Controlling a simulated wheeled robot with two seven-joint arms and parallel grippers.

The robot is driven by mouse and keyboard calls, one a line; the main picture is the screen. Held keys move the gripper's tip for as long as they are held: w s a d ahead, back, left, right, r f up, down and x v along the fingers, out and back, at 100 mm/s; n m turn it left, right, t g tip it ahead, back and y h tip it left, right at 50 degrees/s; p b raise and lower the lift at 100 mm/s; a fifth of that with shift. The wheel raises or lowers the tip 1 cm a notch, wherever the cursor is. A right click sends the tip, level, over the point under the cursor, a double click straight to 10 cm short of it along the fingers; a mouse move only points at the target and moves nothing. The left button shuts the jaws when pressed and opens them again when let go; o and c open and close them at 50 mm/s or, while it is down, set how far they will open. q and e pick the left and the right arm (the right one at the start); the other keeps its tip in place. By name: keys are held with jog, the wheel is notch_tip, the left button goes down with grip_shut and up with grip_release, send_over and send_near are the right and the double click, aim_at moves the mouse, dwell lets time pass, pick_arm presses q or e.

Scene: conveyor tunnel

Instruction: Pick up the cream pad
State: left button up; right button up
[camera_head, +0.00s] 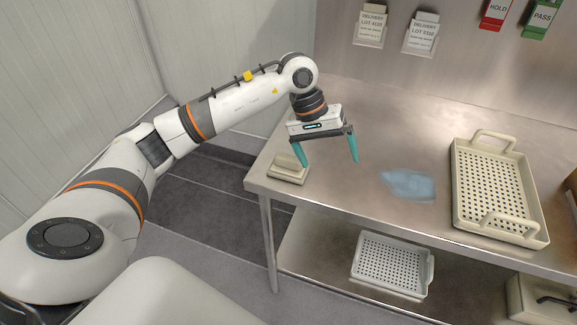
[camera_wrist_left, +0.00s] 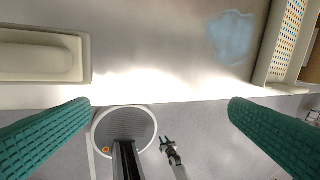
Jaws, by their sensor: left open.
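The cream pad (camera_head: 289,168) lies at the near left corner of the steel table (camera_head: 330,195), a pale block with a raised narrower part on a flat base. It also shows at the upper left of the left wrist view (camera_wrist_left: 38,62), cut off by the frame edge. My left gripper (camera_head: 330,162) is open and empty above the table, just right of the pad; its left finger overlaps the pad's right edge in the head view. In the left wrist view both teal fingers (camera_wrist_left: 160,106) stand wide apart. A small dark gripper with teal tips (camera_wrist_left: 168,146), seemingly my right, shows below.
A cream perforated tray (camera_head: 458,210) with handles stands at the table's right. A bluish translucent patch (camera_head: 408,185) lies between it and my left gripper. Another perforated tray (camera_head: 392,266) is on the lower shelf. Tags hang on the back wall.

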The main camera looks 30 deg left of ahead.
aim_at(288, 157)
pick_arm(q)
jog(key=a+y, duration=0.1)
jog(key=a, duration=0.2)
jog(key=a+r+y, duration=0.1)
jog(key=a+y, duration=0.1)
jog(key=a, duration=0.1)
jog(key=a+r+m+y, duration=0.1)
jog(key=a, duration=0.3)
jog(key=shift+r+g, duration=0.2)
jog(key=shift+g, duration=0.2)
jog(key=shift+s+a+f+y, duration=0.1)
jog(key=shift+a+f+y, duration=0.1)
jog(key=shift+f+y, duration=0.1)
notch_tip(288, 157, down, 6)
jog(key=shift+r+p, duration=0.1)
jog(key=shift+p, duration=0.8)
jog(key=f+p, duration=0.1)
jog(key=f, duration=0.1)
jog(key=f+p, duration=0.1)
jog(key=f, duration=0.1)
jog(key=shift+w+d+f, duration=0.1)
jog(key=shift+w+f, duration=0.1)
jog(key=shift+f, duration=0.5)
jog(key=c, duration=0.7)
